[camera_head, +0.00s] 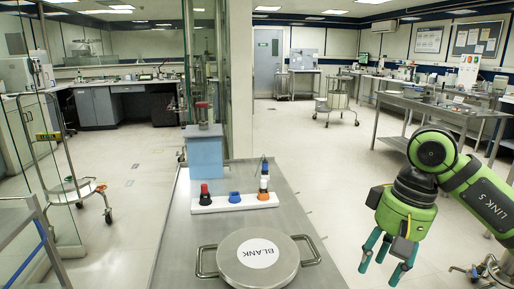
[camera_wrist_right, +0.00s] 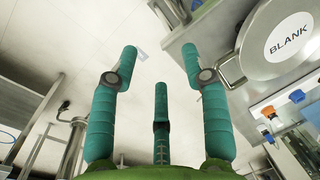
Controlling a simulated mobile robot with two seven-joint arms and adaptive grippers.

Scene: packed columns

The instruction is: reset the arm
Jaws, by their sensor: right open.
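My right gripper (camera_head: 383,267) hangs at the right of the head view, fingers pointing down, to the right of the steel table and apart from it. Its green body and teal fingers show clearly. In the right wrist view the three teal fingers of this gripper (camera_wrist_right: 159,65) are spread open, with nothing between them. My right arm comes in from the right edge, bent at the joint above the gripper. My left gripper and arm are not in view.
A round steel vessel marked BLANK (camera_head: 242,275) stands on the steel table (camera_head: 183,236). Behind it are a white rack (camera_head: 217,206) with coloured-capped columns and a blue box (camera_head: 204,157). A steel bench (camera_head: 430,105) stands behind my right arm. Floor between is clear.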

